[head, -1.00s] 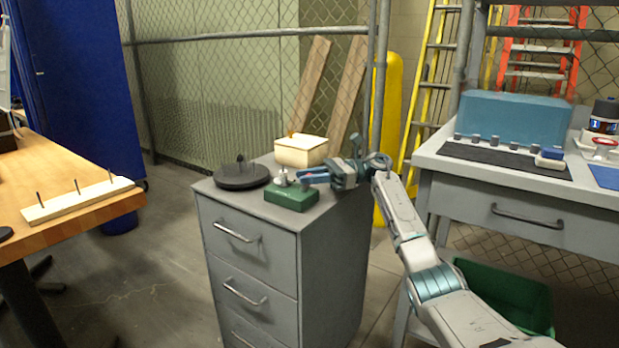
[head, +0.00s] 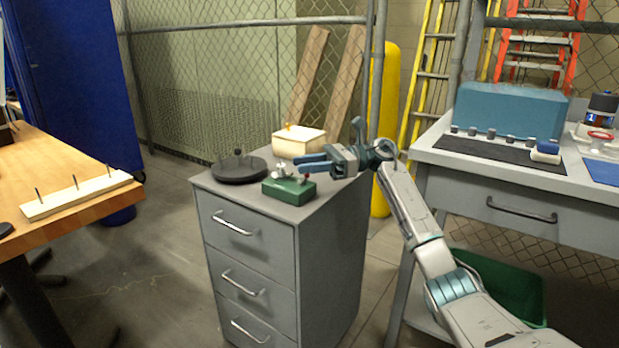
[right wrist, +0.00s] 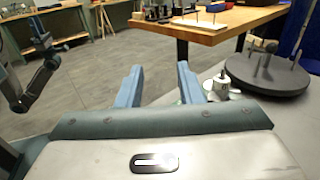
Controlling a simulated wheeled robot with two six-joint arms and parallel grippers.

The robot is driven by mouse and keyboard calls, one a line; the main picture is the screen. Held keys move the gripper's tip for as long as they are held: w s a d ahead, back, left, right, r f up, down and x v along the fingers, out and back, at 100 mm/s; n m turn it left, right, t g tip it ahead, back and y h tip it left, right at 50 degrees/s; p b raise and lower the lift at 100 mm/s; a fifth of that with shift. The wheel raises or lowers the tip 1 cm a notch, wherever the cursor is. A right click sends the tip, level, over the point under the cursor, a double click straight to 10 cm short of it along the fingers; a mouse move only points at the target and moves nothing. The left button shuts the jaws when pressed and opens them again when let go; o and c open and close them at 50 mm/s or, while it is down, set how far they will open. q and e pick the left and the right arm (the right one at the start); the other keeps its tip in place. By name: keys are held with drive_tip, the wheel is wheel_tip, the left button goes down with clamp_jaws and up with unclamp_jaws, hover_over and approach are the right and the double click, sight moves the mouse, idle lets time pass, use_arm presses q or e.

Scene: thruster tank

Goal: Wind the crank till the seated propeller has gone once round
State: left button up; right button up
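A green block (head: 289,190) with small pale and metal fittings on top stands near the front corner of the grey cabinet (head: 263,210). The fittings are too small to tell crank from propeller. My right gripper (head: 308,163) is just above the block, at its right and back side, fingers pointing left. The right wrist view shows its blue fingers (right wrist: 158,85) apart with nothing between them. A pale metal fitting (right wrist: 222,88) is just beyond the right-hand finger, outside the gap.
A dark round disc with a post (head: 239,168) stands left of the block. A cream box (head: 298,142) stands behind. A wooden bench with a pegged strip (head: 78,194) is at left, a grey workbench (head: 490,165) at right.

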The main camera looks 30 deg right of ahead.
drive_tip(key=s+a+r, duration=0.1)
drive_tip(key=s+a, duration=0.4)
drive_tip(key=s, duration=0.4)
drive_tip(key=shift+a+p, duration=0.2)
drive_tip(key=shift+p, duration=0.15)
